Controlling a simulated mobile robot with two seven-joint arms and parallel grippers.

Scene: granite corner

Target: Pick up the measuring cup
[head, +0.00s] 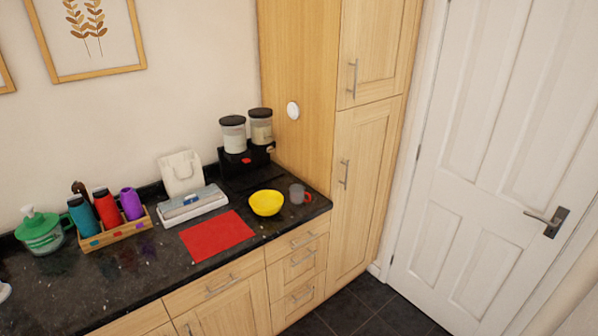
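The measuring cup (297,194) is a small, clear grey cup with a red handle on its right side. It stands on the dark granite counter (225,268) near the right end, close to the front edge. A yellow bowl (266,204) stands just to its left. Neither of my grippers shows in the head view.
A red mat (216,235) lies left of the bowl. Behind stand a black dispenser with two jars (234,136), a white-grey box (192,205) and a cream bag (181,172). Farther left are a wooden bottle tray (112,237) and a green-lidded container (40,232). A tall cabinet (366,185) borders the counter's right end.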

